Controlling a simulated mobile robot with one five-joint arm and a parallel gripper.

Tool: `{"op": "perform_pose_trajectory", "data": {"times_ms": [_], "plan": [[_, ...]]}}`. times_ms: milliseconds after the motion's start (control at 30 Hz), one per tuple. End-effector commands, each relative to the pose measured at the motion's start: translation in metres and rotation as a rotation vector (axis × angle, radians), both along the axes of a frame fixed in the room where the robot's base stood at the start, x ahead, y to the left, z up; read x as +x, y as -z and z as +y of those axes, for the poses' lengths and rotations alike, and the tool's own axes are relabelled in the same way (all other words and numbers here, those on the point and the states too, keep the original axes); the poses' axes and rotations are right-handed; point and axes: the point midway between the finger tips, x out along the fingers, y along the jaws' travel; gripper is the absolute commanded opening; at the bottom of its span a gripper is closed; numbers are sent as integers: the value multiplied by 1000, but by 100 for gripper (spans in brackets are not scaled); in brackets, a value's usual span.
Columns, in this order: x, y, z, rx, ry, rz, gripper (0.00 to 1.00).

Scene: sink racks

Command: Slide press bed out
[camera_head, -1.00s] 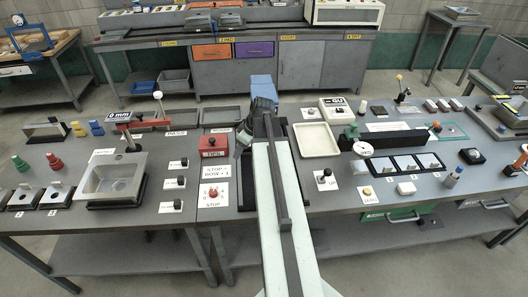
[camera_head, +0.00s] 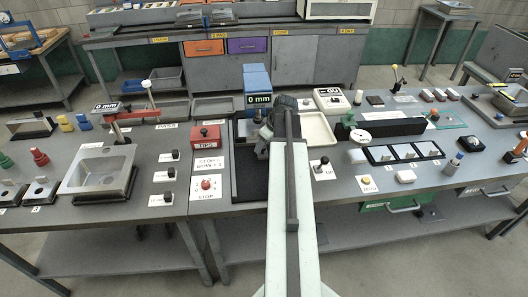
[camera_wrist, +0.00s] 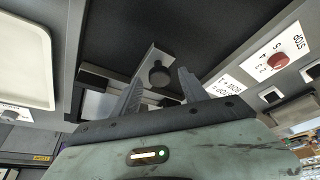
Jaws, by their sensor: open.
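The press is a blue block (camera_head: 257,78) with a "0 mm" display at the back middle of the bench. A dark bed plate (camera_head: 250,180) lies in front of it, partly hidden by my arm. My gripper (camera_head: 268,135) is at the right side of this plate, in front of the press. In the wrist view, a round black knob (camera_wrist: 159,73) sits on a metal bracket (camera_wrist: 147,62) below a dark surface. My open fingers (camera_wrist: 160,88) stand on either side of the knob's line, apart from it, with nothing held.
A white tray (camera_head: 318,130) is right of my gripper. A red box (camera_head: 207,137) and a STOP dial panel (camera_head: 207,187) lie to the left. A black knob panel (camera_head: 322,168) is close to my arm's right. A sink block (camera_head: 98,172) is farther left.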

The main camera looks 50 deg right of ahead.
Motion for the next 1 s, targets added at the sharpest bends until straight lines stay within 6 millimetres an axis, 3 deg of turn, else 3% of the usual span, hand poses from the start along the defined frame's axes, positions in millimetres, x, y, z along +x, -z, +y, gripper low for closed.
{"op": "perform_pose_trajectory", "data": {"times_ms": [267, 433, 1000], "plan": [[1, 3, 0, 0, 1, 0, 49], [1, 3, 0, 0, 1, 0, 2], [1, 3, -1, 1, 2, 0, 0]]}}
